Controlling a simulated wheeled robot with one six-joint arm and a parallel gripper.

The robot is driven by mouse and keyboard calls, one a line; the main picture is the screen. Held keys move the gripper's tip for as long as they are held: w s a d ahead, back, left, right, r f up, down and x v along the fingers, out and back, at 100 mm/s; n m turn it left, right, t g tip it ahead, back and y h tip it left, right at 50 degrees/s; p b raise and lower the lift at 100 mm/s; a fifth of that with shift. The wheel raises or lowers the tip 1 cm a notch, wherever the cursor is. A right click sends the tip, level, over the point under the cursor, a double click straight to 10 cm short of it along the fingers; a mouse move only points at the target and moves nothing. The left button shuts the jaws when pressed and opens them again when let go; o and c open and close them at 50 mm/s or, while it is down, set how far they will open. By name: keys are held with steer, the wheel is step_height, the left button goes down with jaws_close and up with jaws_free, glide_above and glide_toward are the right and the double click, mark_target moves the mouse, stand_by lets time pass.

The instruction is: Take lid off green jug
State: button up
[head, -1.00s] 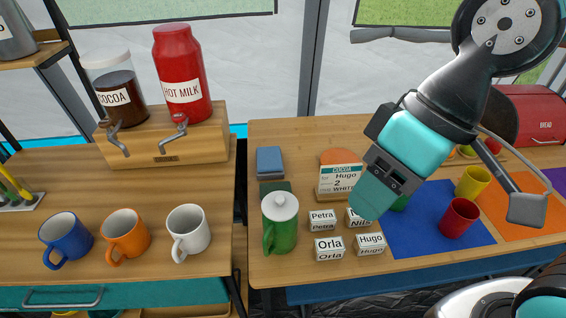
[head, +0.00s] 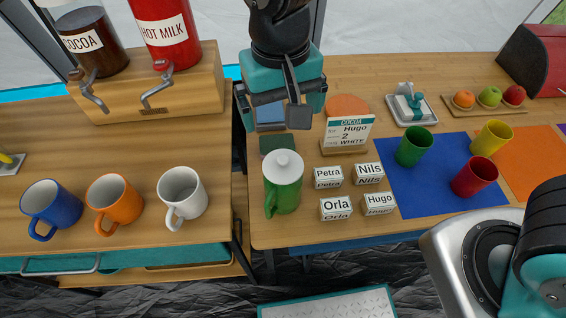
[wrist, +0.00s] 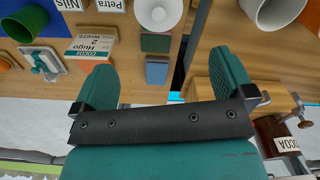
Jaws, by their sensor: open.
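The green jug (head: 283,195) stands upright near the front left edge of the right-hand table, its handle toward the front left. Its white lid (head: 282,163) with a round knob is on top. The lid also shows at the top of the wrist view (wrist: 157,15), cut by the frame edge. My gripper (head: 281,106) is open and empty, above the table behind the jug and apart from the lid. In the wrist view its two teal fingers (wrist: 165,72) are spread wide with nothing between them.
Dark blue (head: 270,117) and green (head: 277,144) blocks lie behind the jug. Small name boxes (head: 328,177) and a cocoa card (head: 346,135) stand to its right. Left are a white mug (head: 182,192) and the hot milk dispenser (head: 165,25). A gap separates the tables.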

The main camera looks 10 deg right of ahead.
glide_toward(283, 159)
step_height(283, 159, down, 5)
steer(key=shift+s+a+f, duration=0.1)
steer(key=shift+s+f, duration=0.05)
steer(key=shift+w+f+p, duration=0.2)
steer(key=shift+f+p, duration=0.2)
steer(key=shift+f, duration=2.2)
steer(key=c, duration=0.8)
steer(key=shift+c, duration=0.2)
